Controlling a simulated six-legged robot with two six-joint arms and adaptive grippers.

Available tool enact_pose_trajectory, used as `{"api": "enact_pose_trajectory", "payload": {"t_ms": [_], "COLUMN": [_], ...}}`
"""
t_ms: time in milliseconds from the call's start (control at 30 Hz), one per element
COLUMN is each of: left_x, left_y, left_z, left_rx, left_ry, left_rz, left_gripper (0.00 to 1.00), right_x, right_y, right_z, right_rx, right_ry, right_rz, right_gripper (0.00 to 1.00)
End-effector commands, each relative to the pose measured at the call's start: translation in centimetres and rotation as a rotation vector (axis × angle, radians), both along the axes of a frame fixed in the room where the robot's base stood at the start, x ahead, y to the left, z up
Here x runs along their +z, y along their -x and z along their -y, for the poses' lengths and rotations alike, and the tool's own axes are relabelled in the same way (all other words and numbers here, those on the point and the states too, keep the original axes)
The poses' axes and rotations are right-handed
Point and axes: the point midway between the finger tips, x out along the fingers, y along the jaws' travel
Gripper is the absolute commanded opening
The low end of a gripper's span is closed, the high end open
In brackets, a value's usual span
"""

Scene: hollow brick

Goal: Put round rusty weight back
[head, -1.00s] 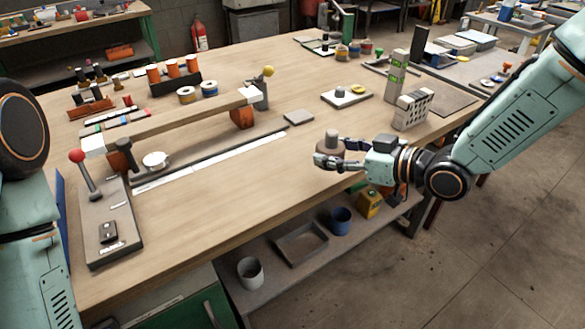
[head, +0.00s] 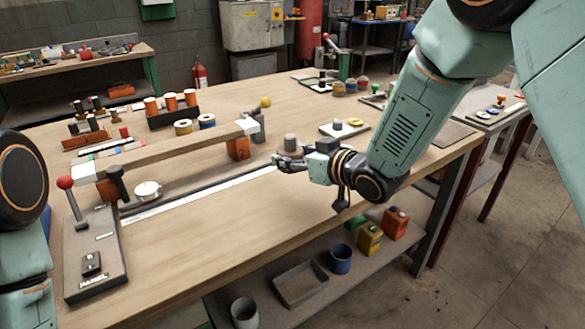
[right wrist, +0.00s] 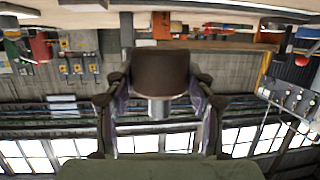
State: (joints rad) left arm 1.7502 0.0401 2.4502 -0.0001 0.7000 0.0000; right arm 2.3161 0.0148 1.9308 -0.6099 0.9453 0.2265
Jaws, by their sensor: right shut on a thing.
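The round rusty weight (head: 290,150), a short brownish cylinder with a narrower grey knob, is held above the wooden workbench (head: 215,240). My right gripper (head: 285,162) is shut on it. In the right wrist view the weight (right wrist: 160,73) sits between the two fingers of the gripper (right wrist: 160,95), its grey knob pointing down in that picture.
The front middle of the bench is clear. A shelf below holds a tray (head: 299,285) and cups.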

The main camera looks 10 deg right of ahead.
Motion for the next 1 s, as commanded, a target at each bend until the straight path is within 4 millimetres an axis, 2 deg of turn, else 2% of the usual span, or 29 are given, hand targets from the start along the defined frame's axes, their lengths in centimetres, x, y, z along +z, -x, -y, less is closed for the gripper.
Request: {"api": "enact_pose_trajectory", "payload": {"t_ms": [133, 467, 700, 1000], "left_x": [-1.0, -1.6, -2.5, -2.5], "left_y": [0.0, 0.0, 0.0, 0.0], "left_z": [0.0, 0.0, 0.0, 0.0], "left_rx": [0.0, 0.0, 0.0, 0.0], "left_ry": [0.0, 0.0, 0.0, 0.0], "left_rz": [0.0, 0.0, 0.0, 0.0], "left_gripper": [0.49, 0.49, 0.49, 0.49], "right_x": [-2.2, -4.2, -7.0, -7.1], "right_y": [-0.2, -0.2, -0.2, -0.2], "right_z": [0.0, 0.0, 0.0, 0.0], "right_rx": [0.001, 0.001, 0.001, 0.001], "right_ry": [-0.002, -0.003, -0.003, -0.002], "right_rz": [0.01, 0.012, 0.011, 0.012], "right_gripper": [0.0, 0.0, 0.0, 0.0]}}
